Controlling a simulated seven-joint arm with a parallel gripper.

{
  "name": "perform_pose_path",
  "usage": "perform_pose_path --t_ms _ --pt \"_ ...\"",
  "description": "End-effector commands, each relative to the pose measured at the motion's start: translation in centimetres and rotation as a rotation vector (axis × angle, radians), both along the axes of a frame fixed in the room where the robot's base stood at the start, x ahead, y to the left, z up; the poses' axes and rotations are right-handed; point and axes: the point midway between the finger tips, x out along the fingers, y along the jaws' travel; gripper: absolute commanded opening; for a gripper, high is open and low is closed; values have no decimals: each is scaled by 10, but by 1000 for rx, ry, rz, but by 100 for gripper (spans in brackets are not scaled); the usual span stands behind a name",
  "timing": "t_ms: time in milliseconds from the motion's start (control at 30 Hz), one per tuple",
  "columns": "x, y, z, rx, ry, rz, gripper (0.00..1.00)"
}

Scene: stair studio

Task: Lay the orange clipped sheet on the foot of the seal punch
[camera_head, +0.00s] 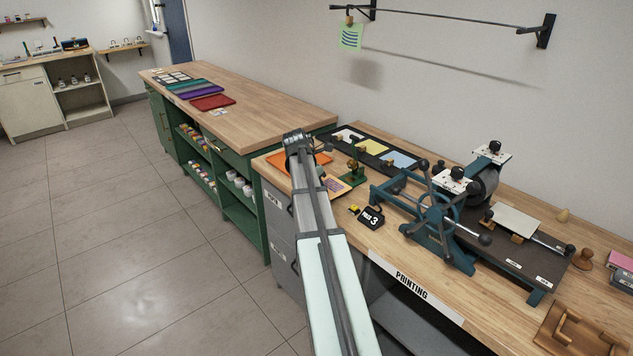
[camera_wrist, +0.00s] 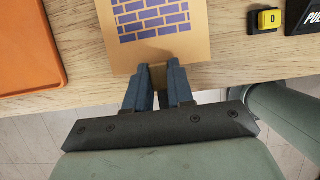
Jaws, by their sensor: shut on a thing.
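The orange sheet with a purple brick print (camera_wrist: 155,45) is in my gripper (camera_wrist: 158,75) in the wrist view. My gripper is shut on a small tan clip at the sheet's near edge. In the head view the sheet (camera_head: 338,187) shows just right of my arm, which hides my gripper there. The seal punch appears to be the small green device (camera_head: 354,173) with a dark knob on the printing bench, just beyond the sheet. It is out of the wrist view. Whether the sheet touches the punch's foot I cannot tell.
An orange tray (camera_head: 318,158) lies left of the punch. The blue press (camera_head: 440,220) is farther right. A dark tray of coloured sheets (camera_head: 345,138) lies behind.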

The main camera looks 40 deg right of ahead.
Motion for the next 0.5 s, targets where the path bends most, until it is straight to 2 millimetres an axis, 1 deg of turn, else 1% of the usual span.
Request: perform_pose_path --t_ms 133,500 --pt "0 -1 -8 -1 -1 -1 8" --pt "1 -26 -8 0 0 -1 8"
